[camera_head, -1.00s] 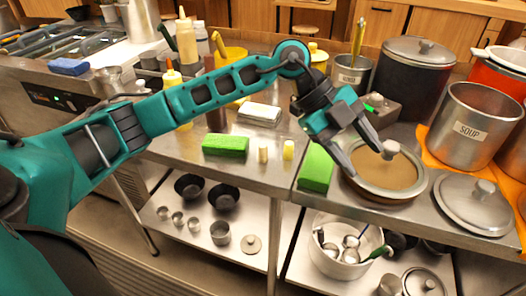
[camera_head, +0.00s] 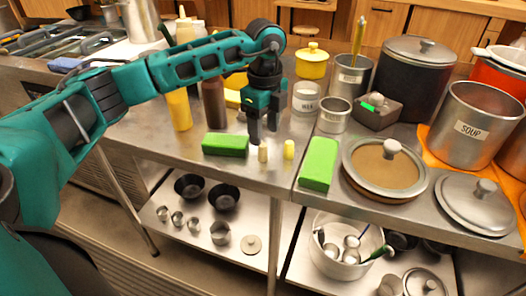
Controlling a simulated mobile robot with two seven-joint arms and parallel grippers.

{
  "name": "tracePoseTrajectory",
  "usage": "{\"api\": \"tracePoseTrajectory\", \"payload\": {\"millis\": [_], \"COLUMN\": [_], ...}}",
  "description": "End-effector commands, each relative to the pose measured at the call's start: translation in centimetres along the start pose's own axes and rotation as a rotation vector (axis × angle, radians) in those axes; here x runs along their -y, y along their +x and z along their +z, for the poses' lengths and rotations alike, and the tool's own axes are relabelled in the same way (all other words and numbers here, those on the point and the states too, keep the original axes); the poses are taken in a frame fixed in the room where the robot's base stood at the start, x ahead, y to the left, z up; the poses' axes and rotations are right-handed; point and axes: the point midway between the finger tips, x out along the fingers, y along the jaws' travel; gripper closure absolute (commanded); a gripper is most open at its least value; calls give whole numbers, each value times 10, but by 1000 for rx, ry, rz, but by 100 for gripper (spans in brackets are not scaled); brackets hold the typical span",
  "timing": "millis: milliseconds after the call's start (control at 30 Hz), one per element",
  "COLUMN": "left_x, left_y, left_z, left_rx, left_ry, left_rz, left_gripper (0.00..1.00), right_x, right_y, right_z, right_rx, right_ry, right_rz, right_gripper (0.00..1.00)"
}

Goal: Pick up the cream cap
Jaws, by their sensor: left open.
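The cream cap (camera_head: 263,153) is a small, pale, upright cylinder near the front edge of the steel counter. A similar yellow cap (camera_head: 289,149) stands just to its right. My left gripper (camera_head: 263,137) points down with its two dark fingers apart and empty. Its fingertips appear just above and behind the cream cap, and I cannot tell whether they touch it. The cream cap is visible in full. My right gripper is not in view.
A green block (camera_head: 225,145) lies left of the caps and another green block (camera_head: 318,164) lies to the right. Yellow (camera_head: 179,110) and brown (camera_head: 213,103) bottles stand behind. A lidded pan (camera_head: 372,178) is further right. Bare counter lies around the caps.

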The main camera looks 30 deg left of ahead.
Motion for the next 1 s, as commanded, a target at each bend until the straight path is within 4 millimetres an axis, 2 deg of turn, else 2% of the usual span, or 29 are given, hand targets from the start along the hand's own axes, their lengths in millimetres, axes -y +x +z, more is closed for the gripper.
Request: {"api": "tracePoseTrajectory", "payload": {"millis": [400, 700, 1000], "left_x": [-4, -3, -3], "left_y": [50, 54, 54], "left_z": [2, 2, 2], "left_rx": [-1, -1, -1], "left_ry": [-1, 1, 1], "left_rz": [1, -1, -1], "left_gripper": [44, 45, 74], "right_x": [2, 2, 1], "right_y": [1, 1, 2], "right_z": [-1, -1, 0], "right_rx": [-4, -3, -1], "right_ry": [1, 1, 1], "right_rz": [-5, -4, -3], "right_gripper": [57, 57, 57]}}
